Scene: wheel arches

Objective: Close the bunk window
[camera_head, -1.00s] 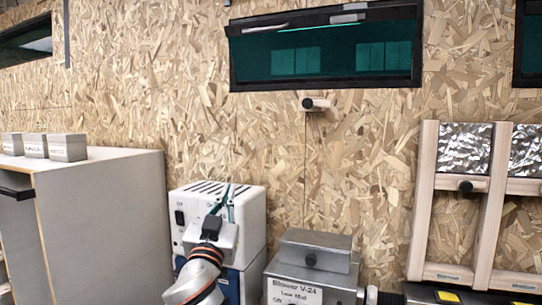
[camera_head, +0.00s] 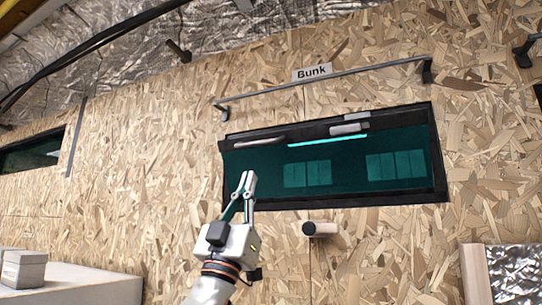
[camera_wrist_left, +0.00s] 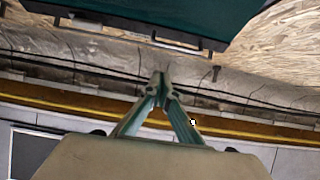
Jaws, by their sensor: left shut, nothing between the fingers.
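The bunk window (camera_head: 335,165) is a wide dark-framed window with a teal pane, on the chipboard wall under a "Bunk" label (camera_head: 312,72). Grey fittings (camera_head: 349,128) lie along its top edge. Its lower left corner is partly behind my left gripper. I cannot tell how far its pane stands from its frame. My left gripper (camera_head: 247,180) is shut and empty, pointing up in front of the window's lower left corner. In the left wrist view its fingertips (camera_wrist_left: 161,80) show below the teal pane (camera_wrist_left: 170,12), apart from it in the picture. My right gripper is not in view.
A grey rail (camera_head: 330,82) runs above the window. A round-ended peg (camera_head: 310,229) sticks out of the wall below it. A pale cabinet top (camera_head: 80,285) with grey boxes is at lower left, and a wooden frame (camera_head: 473,275) at lower right.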

